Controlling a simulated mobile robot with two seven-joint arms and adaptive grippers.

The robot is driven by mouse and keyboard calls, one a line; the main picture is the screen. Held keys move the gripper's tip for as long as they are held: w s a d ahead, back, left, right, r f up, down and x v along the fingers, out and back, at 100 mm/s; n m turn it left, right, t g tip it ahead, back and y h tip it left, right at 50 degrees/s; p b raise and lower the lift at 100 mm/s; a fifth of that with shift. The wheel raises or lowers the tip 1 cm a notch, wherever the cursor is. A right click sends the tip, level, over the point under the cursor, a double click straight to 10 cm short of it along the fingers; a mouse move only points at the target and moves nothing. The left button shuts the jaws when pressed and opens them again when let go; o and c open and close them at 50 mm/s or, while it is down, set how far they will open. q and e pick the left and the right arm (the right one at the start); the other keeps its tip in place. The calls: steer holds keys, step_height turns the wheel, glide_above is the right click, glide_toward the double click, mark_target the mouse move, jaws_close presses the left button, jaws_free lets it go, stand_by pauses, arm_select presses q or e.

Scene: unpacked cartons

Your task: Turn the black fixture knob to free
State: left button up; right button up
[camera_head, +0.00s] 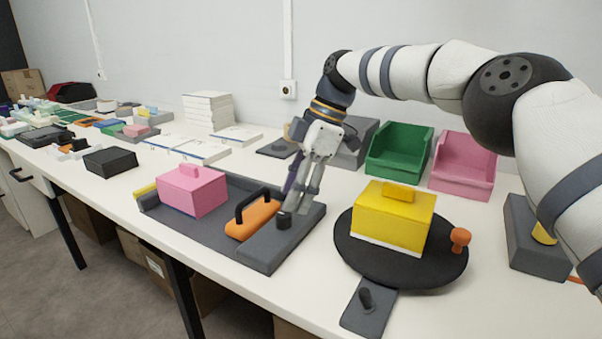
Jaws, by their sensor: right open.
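A black knob (284,221) stands on the right part of a dark grey fixture base (265,250). My right gripper (296,205) comes down from above with its fingers pointing at this knob. It is open, and its fingertips are at or just above the knob's top; I cannot tell whether they touch it. My left gripper is out of view.
A pink block (192,190) and an orange handled piece (253,218) sit left of the gripper. A yellow block (394,217) rests on a black turntable (400,268) with an orange peg (460,239). Green (399,151) and pink (463,165) bins stand behind.

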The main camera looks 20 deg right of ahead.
steer(key=v, duration=0.7)
steer(key=shift+d+r, duration=0.2)
steer(key=shift+r, duration=0.15)
